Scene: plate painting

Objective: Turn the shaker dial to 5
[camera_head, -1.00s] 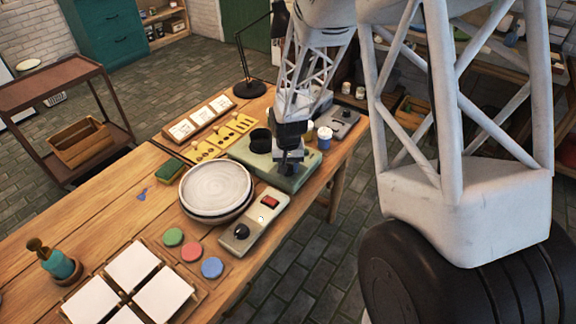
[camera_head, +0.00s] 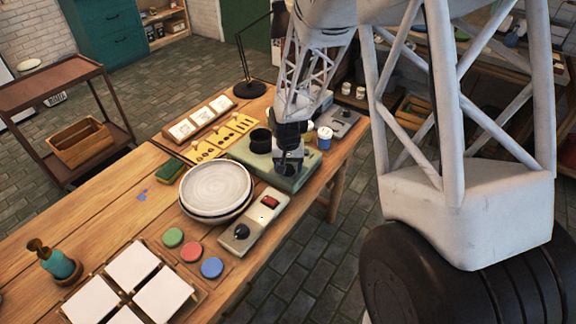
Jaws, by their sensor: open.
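The pale green boxy device, which looks like the shaker (camera_head: 268,172), stands on the wooden table with a black round cup (camera_head: 261,140) on its top left. My gripper (camera_head: 290,170) is open and points down at the right part of this device. A dark part, which may be the dial, shows under the fingers. Its number marks cannot be read, and I cannot tell whether the fingers touch it.
A grey control box (camera_head: 256,222) with a black knob and red switch lies in front. A grey plate (camera_head: 216,187) is to its left. A blue-and-white jar (camera_head: 325,138) and another grey box (camera_head: 340,121) stand behind right. The table's left part has free room.

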